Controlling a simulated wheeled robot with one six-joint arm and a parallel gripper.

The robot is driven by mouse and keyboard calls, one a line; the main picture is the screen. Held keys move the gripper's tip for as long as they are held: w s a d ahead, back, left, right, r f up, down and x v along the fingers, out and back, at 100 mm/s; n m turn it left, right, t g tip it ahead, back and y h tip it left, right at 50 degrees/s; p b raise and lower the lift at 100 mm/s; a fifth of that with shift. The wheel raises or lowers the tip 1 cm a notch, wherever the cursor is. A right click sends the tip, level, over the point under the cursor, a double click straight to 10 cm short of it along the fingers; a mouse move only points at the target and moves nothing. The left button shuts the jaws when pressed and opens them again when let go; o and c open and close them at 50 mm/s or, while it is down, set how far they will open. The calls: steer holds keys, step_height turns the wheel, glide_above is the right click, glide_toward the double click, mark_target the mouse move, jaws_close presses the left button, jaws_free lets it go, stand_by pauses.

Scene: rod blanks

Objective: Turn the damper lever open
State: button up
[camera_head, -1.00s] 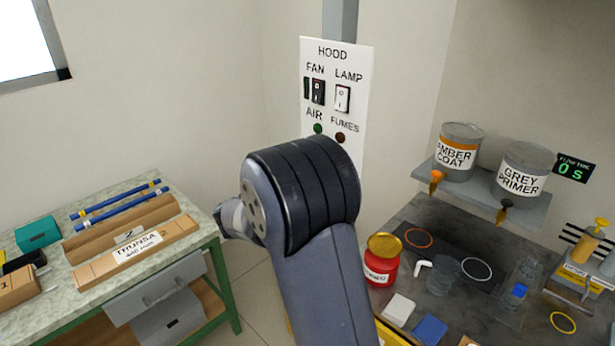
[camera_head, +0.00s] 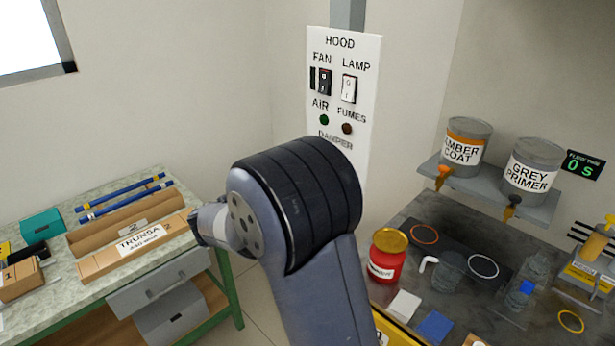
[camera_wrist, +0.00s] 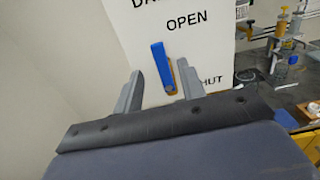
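The damper lever (camera_wrist: 162,66) is a blue bar on the white panel (camera_wrist: 205,50) in the wrist view. It stands nearly upright in the picture, left of the word OPEN, with SHUT partly hidden at lower right. An orange patch shows by its lower end. My gripper (camera_wrist: 159,87) is open, with one grey finger on each side of the lever and visible gaps between. I cannot tell how deep the fingers reach. In the head view the white hood panel (camera_head: 340,62) shows the word DAMPER, but my arm hides the lever and my gripper.
A workbench (camera_head: 58,203) with tubes and boxes stands left. At right, a dark counter (camera_head: 405,213) holds a red jar (camera_head: 385,262) and cups. Above it, a shelf (camera_head: 520,204) carries two paint cans. Wall around the panel is bare.

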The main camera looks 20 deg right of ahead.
steer(key=shift+b+v, duration=0.4)
steer(key=shift+v, duration=1.95)
steer(key=shift+d, duration=0.1)
steer(key=p+x, duration=0.3)
steer(key=x, duration=0.8)
steer(key=shift+f+b, duration=0.15)
steer(key=shift+b, duration=0.15)
steer(key=shift+s, duration=0.2)
